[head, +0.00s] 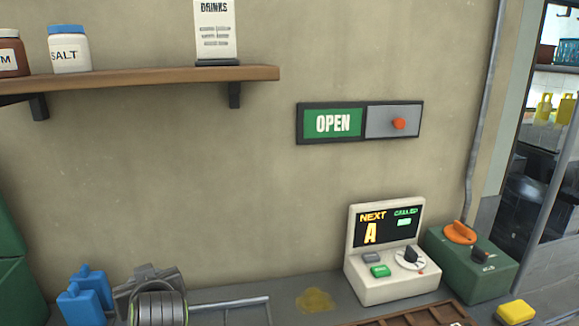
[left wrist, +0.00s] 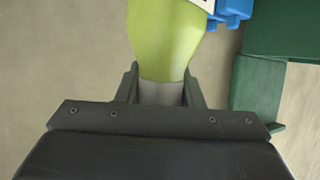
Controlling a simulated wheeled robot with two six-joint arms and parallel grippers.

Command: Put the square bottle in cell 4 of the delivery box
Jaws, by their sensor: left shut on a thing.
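My left gripper (left wrist: 160,92) is shut on the grey lower-pictured end of a yellow-green bottle (left wrist: 163,38) in the left wrist view. The bottle widens away from the fingers, and a bit of white label shows at the top edge. Its far end is cut off, so I cannot tell whether it is square. My right gripper is not in view.
A white order machine (head: 385,255) and a green control box (head: 472,262) stand behind the wooden box. A yellow puddle (head: 315,299) lies on the counter.

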